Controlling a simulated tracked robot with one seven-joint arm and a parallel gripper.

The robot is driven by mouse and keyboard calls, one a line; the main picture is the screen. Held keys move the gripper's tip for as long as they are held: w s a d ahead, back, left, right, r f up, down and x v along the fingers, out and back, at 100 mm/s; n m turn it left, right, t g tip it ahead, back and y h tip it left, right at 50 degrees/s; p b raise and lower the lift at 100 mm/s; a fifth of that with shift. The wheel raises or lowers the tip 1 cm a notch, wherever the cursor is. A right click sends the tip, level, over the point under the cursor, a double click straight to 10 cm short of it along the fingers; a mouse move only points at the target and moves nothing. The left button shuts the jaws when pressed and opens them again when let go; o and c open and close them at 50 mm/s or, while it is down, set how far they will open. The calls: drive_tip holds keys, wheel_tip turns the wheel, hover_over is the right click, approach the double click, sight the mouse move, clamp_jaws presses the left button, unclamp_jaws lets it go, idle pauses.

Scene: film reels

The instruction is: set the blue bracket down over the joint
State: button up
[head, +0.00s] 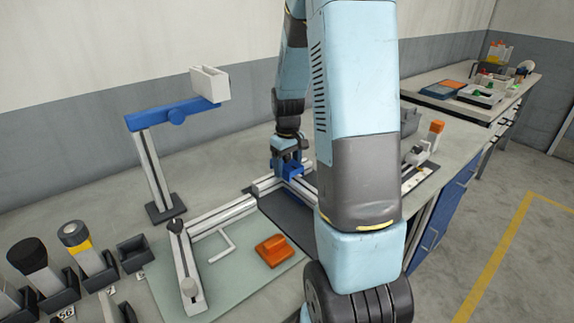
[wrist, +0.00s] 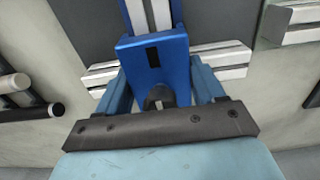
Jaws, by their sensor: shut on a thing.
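The blue bracket (head: 287,170) is held in my gripper (head: 288,155), low over the meeting of the pale slotted rails. In the wrist view the blue bracket (wrist: 153,62) sits between the two light-blue fingers of my gripper (wrist: 163,88), which are shut on its sides. A dark slot shows in its face. One rail (wrist: 150,14) runs up from the bracket, and a cross rail (wrist: 222,60) passes behind it to both sides. The joint itself is hidden under the bracket. I cannot tell whether the bracket touches the rails.
An orange block (head: 273,250) lies on the pale green mat (head: 235,285). A post with a blue arm (head: 172,116) stands at the left. Several dark holders with tools (head: 85,255) line the front left. My arm hides part of the bench.

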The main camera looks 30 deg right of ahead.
drive_tip(key=shift+f, duration=0.4)
drive_tip(key=shift+s+f, duration=0.55)
drive_tip(key=shift+f, duration=0.15)
idle(1.1)
drive_tip(key=o, duration=1.3)
drive_tip(key=shift+o, duration=0.2)
drive_tip(key=shift+a, duration=0.1)
drive_tip(key=shift+w+a, duration=0.1)
drive_tip(key=shift+a, duration=0.05)
drive_tip(key=shift+w+r, duration=0.35)
drive_tip(key=shift+r, duration=0.1)
drive_tip(key=r, duration=1.4)
drive_tip(key=shift+s+d+r, duration=0.1)
drive_tip(key=shift+s+d, duration=0.05)
drive_tip(key=shift+d, duration=0.25)
